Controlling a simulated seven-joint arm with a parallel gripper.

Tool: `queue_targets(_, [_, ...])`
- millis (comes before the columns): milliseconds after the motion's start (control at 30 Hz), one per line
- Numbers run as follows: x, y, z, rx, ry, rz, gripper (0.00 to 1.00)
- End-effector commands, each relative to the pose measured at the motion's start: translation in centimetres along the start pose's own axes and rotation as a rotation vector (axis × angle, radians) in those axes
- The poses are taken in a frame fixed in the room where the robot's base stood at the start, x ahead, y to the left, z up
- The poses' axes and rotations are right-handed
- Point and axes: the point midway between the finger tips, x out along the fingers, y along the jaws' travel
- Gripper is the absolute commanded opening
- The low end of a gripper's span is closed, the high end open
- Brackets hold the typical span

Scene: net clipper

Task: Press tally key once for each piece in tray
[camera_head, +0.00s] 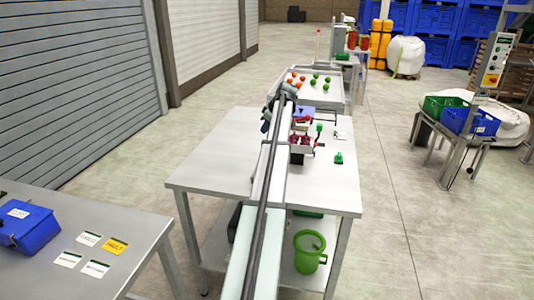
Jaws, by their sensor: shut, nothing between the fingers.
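My arm reaches up the middle of the view over the grey table, and my gripper (275,107) is at its dark far end. The gripper is small and partly hidden by my arm; it is shut and empty. Just right of the arm, a small tray (301,149) holds dark red pieces, too small and partly covered to count surely. A small green block (338,158), possibly the tally key, sits on the table right of the tray, apart from the gripper. A green knob-like part (319,127) stands behind the tray.
The work table (222,158) is bare left of my arm. A white tray table (333,99) with orange and green balls stands behind. A blue box (28,226) and several cards lie on the left front table.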

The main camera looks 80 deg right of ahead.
Motion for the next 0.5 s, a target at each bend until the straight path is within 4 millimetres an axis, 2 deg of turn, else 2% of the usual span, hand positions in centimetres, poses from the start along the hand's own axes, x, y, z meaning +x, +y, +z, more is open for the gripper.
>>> queue_targets(300, [-0.1,0.8,0.2,-0.404,0.161,-0.010,0.00])
queue_targets(500, [-0.3,1.3,0.4,-0.603,0.243,0.013,0.00])
